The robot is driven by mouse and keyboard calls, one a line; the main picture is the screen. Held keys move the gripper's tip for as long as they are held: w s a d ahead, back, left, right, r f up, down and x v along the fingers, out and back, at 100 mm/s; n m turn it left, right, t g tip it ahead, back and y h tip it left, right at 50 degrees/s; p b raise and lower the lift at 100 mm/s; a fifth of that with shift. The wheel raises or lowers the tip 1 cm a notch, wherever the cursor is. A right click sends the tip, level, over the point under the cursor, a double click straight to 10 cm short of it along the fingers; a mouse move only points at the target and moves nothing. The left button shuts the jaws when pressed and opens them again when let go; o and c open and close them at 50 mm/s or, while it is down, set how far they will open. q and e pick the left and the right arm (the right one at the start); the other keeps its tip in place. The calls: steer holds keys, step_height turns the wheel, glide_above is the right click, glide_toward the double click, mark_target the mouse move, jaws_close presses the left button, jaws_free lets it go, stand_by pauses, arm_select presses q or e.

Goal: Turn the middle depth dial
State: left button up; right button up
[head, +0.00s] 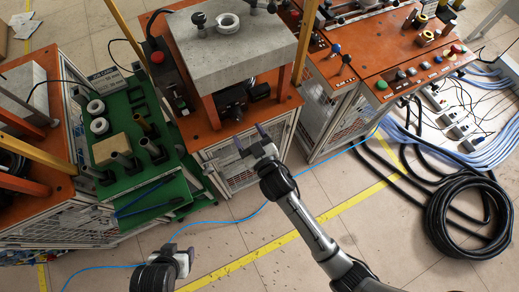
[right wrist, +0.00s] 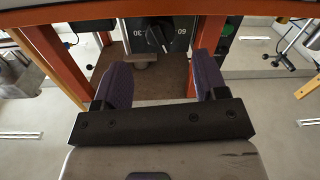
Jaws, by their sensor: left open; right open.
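The dial (right wrist: 158,35) is black with a pointer ridge, seen at the top centre of the right wrist view with pale numbers beside it. Its upper part is cut off. My right gripper (right wrist: 163,76) is open, its two purple fingers apart and empty, short of the dial. In the head view my right gripper (head: 250,138) is in front of the middle orange bench (head: 205,130), below a grey block. Black parts (head: 236,100) show under the block; I cannot tell the dial among them. My left gripper (head: 181,250) is open and empty, low over the floor.
Orange legs (right wrist: 208,45) stand close on both sides of the dial. The grey block (head: 235,50) overhangs this space. A green board with parts (head: 115,180) is at left. A control panel (head: 425,75) and coiled black hose (head: 470,215) are at right.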

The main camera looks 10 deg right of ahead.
steer(key=v, duration=0.7)
steer(key=shift+p, duration=0.3)
